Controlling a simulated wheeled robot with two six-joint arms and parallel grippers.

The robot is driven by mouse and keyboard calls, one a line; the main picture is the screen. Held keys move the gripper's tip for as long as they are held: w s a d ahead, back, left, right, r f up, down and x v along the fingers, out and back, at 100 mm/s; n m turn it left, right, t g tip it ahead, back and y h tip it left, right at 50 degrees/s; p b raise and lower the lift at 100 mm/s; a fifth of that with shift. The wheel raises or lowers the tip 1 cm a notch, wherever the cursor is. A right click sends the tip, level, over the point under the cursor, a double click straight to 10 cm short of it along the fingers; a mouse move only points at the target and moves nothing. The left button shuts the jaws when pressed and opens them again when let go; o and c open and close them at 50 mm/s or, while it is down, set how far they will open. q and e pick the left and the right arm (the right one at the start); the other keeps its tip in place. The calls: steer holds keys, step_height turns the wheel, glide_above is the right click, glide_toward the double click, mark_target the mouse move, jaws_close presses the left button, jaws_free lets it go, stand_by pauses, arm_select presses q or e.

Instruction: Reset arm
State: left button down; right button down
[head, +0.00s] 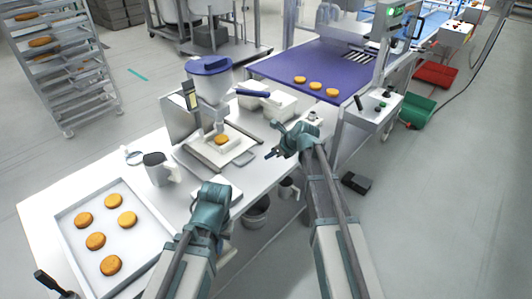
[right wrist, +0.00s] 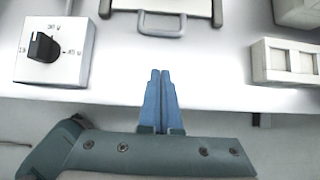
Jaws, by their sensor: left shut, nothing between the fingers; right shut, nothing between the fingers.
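My right gripper (right wrist: 159,100) is shut and empty in the right wrist view, its two blue fingers side by side over the front edge of the white table. In the head view my right gripper (head: 271,154) is right of the filling machine (head: 208,85), apart from it. My left gripper (head: 216,190) shows in the head view over the table's front edge, right of the tray; its fingertips are hard to make out, and nothing shows held in it.
A tray (head: 66,221) with several orange rounds lies at the table's left. One round (head: 221,139) sits under the machine. A purple conveyor (head: 285,66) carries 3 rounds. A dial box (right wrist: 55,50) is near my right gripper.

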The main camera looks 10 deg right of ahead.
steer(key=shift+s+d+r, duration=0.1)
steer(key=shift+s+r, duration=0.05)
steer(key=s+a+f+n+g+h, duration=0.1)
steer(key=s+a+n+g+h, duration=0.1)
steer(key=s+n, duration=0.8)
steer(key=s+a+f+n+g+h, duration=0.1)
steer(key=s+a+n, duration=0.3)
steer(key=s+n, duration=0.6)
steer(key=s+a+f+n+g+h, duration=0.2)
steer(key=s+a+n+g+h, duration=0.1)
steer(key=s+n, duration=0.7)
steer(key=shift+s+n+p, duration=0.35)
steer(key=shift+n+p, duration=0.1)
steer(key=shift+n, duration=0.75)
